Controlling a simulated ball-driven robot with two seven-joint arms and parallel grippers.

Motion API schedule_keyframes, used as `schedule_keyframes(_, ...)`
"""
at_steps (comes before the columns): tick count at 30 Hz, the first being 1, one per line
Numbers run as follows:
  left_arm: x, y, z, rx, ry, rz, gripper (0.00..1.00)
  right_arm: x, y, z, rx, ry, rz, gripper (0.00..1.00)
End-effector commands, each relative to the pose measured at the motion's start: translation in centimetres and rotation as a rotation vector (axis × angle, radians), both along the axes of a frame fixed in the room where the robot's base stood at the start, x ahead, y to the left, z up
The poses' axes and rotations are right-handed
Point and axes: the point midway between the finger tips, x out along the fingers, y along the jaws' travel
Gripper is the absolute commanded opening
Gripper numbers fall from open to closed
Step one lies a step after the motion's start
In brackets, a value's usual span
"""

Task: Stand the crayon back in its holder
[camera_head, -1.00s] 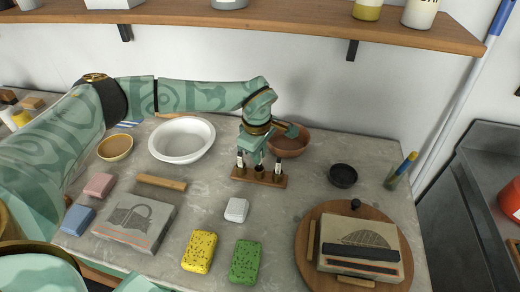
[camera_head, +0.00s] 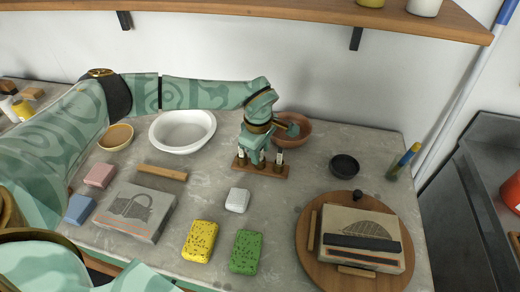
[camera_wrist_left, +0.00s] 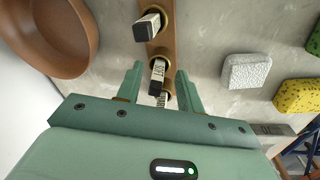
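The holder (camera_head: 275,174) is a small wooden strip with a row of brass cups on the counter; it also shows in the left wrist view (camera_wrist_left: 166,40). Dark-ended crayons with white labels stand in the outer cups, the left one (camera_head: 241,159) and the right one (camera_head: 279,158). The middle crayon (camera_wrist_left: 158,75) appears to stand in the middle cup. My left gripper (camera_head: 258,160) is over the holder, its fingertips (camera_wrist_left: 160,78) on either side of the middle crayon. Gaps show between it and both fingers, so the gripper is open. My right gripper is not visible.
A brown bowl (camera_head: 294,133) stands close behind the holder. A white eraser block (camera_head: 237,200), a yellow sponge (camera_head: 200,241) and a green sponge (camera_head: 247,252) lie in front. A white basin (camera_head: 182,131) is at the left, a black dish (camera_head: 344,165) at the right.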

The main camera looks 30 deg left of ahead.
Motion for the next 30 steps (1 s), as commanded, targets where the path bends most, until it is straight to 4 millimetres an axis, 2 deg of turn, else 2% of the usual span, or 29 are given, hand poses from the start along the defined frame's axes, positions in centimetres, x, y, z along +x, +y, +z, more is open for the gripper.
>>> schedule_keyframes(5,-0.1,0.0,1.4,0.0,-0.003,0.0,0.37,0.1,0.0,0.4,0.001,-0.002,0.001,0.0)
schedule_keyframes(8,-0.3,-0.1,3.5,0.0,-0.005,0.0,0.37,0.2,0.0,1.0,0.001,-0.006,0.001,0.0)
schedule_keyframes(15,-1.0,-0.3,10.1,-0.001,-0.007,0.0,0.37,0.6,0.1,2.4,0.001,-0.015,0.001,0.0)
schedule_keyframes(21,-1.6,-0.4,14.3,0.0,-0.003,0.0,0.37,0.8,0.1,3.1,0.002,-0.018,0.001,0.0)
schedule_keyframes(25,-1.8,-0.5,15.7,0.0,-0.001,0.0,0.37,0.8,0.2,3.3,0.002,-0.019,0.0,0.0)
schedule_keyframes(30,-1.9,-0.5,16.2,0.0,0.001,0.0,0.37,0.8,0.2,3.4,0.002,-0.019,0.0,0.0)
